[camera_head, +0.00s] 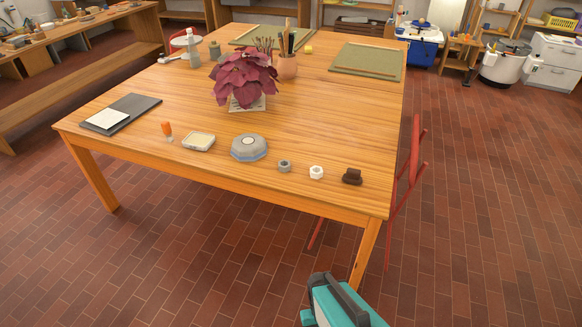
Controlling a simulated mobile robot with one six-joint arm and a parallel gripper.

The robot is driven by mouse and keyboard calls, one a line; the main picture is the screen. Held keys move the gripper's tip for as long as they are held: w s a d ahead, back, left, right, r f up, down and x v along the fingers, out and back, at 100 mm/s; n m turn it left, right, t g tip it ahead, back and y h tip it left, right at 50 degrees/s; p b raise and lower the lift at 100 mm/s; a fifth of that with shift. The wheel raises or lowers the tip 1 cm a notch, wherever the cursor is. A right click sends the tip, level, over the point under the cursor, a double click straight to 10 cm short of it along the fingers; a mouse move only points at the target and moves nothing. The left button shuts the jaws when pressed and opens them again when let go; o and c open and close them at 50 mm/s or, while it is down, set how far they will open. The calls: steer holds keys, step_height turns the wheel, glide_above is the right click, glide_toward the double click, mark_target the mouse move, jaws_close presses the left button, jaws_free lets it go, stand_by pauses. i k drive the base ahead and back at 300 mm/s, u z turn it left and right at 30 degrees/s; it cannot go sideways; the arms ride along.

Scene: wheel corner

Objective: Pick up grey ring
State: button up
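A small grey ring (284,165) lies on the wooden table (180,130) close to its front edge. It stands between a larger grey-blue faceted piece (249,147) on its left and a small white ring-like piece (316,172) on its right, apart from both. A teal and dark part of my own arm shows at the bottom of the view, in front of and below the table. My gripper's fingers cannot be made out in this view.
A dark brown block (352,176) sits near the front right corner. A cream dish (198,141) and an orange-topped item (167,129) are further left. A purple-leaved plant (245,78) stands behind. A red chair (410,165) is at the right side. The floor in front is clear.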

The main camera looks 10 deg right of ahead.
mark_target(284, 162)
steer(key=u, duration=0.1)
steer(key=i, duration=1)
steer(key=z, duration=0.1)
